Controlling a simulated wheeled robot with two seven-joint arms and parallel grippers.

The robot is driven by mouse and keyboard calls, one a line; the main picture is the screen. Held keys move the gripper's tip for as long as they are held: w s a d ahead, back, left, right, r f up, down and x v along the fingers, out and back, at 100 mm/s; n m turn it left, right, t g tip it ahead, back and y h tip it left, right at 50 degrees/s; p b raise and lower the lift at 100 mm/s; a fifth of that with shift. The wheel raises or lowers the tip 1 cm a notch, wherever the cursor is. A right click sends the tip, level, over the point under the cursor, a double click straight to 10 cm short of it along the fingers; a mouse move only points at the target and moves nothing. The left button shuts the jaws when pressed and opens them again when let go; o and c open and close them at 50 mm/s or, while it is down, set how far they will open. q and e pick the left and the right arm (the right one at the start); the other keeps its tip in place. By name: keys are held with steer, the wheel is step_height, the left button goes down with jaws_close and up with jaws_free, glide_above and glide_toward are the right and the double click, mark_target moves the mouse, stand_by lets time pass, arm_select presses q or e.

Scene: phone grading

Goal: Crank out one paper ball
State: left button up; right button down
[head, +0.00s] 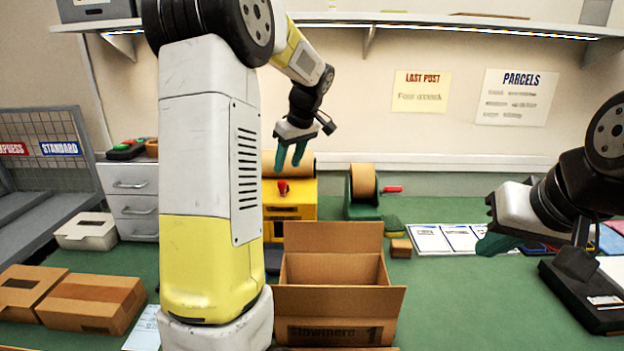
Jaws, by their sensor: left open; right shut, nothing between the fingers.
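A yellow paper machine (304,190) stands at the back of the bench, with a brown paper roll (268,163) on top and a red crank knob (283,187) on its front. My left gripper (290,166) points down above the knob in the picture, its teal fingers apart and empty. It overlaps the paper roll, and I cannot tell the depth between them. My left arm hides the machine's left part. My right gripper (480,250) is shut and empty over the right side of the bench. An open cardboard box (345,300) stands in front of the machine. I see no paper ball.
A green tape dispenser (363,190) with a red handle stands right of the machine. Flat cartons (92,303) and a white box (87,231) are at left. White sheets (445,238) lie at back right. A black device (590,290) stands at far right.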

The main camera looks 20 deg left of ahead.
mark_target(282, 181)
arm_select(q)
steer(key=x, duration=0.6)
steer(key=shift+a+f, duration=0.15)
steer(key=shift+f, duration=0.25)
jaws_close()
